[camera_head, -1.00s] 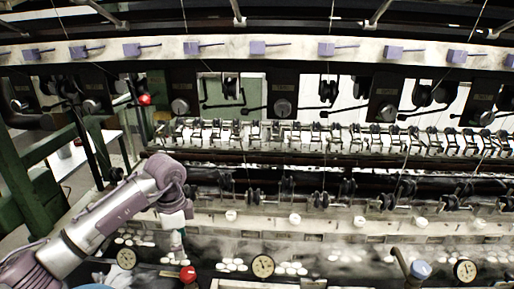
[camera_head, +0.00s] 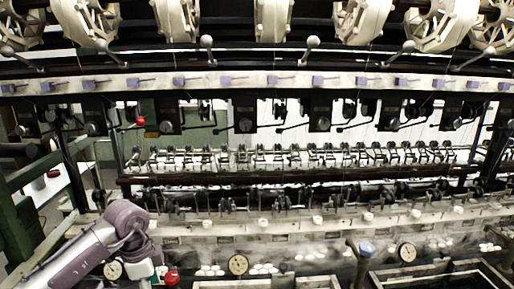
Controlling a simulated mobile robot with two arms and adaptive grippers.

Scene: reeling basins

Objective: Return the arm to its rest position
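My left arm (camera_head: 85,255) comes in at the lower left, bent at a mauve joint (camera_head: 128,218). Its hand end, with the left gripper (camera_head: 150,273), hangs down at the front of the machine near a red knob (camera_head: 172,278). The fingers are small and partly cut off by the lower edge, so I cannot tell whether they are open or hold anything. My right arm and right gripper are not in view.
A long reeling machine fills the view, with pale reels (camera_head: 273,18) on top and a row of guides (camera_head: 290,156) below. Dials (camera_head: 238,264), white cocoons (camera_head: 264,268) and dark-rimmed basins (camera_head: 440,270) line its front. A green frame (camera_head: 30,220) stands left.

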